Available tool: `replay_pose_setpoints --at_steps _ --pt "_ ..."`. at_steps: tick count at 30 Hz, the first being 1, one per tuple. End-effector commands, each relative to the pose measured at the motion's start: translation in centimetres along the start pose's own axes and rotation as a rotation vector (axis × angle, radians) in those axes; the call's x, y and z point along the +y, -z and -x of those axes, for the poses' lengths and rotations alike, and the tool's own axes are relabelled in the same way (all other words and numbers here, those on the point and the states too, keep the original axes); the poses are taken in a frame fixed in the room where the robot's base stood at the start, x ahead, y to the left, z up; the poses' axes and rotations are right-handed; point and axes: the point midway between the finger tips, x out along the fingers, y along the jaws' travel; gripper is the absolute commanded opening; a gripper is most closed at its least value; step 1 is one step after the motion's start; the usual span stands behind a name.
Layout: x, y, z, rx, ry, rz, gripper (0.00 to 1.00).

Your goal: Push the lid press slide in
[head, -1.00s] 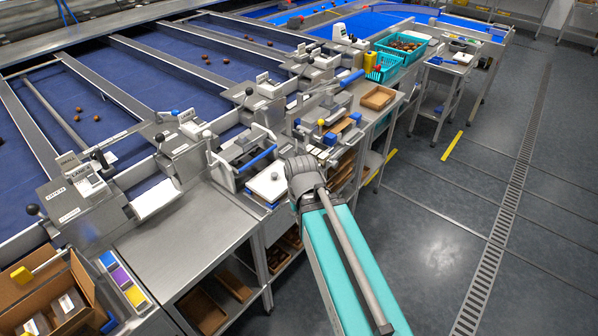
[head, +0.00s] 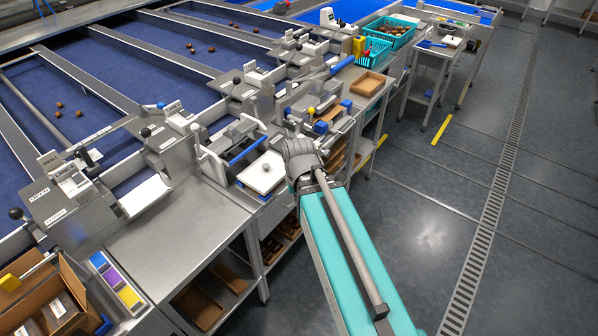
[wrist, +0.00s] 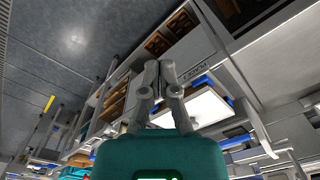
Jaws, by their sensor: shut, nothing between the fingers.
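The lid press appears in the head view as a light metal frame with a blue bar. A white slide plate (head: 259,176) with a round grey knob (head: 266,167) sticks out of its front. In the wrist view a white plate (wrist: 200,108), likely the same slide, lies just beyond the fingers. My gripper (wrist: 159,68) has its two grey fingers together with nothing between them. The fingers overlap the plate's left edge in that view; I cannot tell whether they touch it.
A bare steel worktop (head: 160,235) lies left of the press. A device with yellow and blue knobs stands right behind it, and a brown tray (head: 369,83) farther back. Shelves with brown trays sit below the bench.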

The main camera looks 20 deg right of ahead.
Motion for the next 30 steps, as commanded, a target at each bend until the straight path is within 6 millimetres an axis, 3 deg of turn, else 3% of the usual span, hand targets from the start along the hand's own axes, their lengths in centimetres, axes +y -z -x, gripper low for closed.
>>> replay_pose_setpoints --at_steps 8,30 --pt "1.2 2.9 -0.5 0.024 0.052 -0.363 0.0" --pt "6.6 12.0 -1.5 -0.022 0.29 -1.671 0.0"
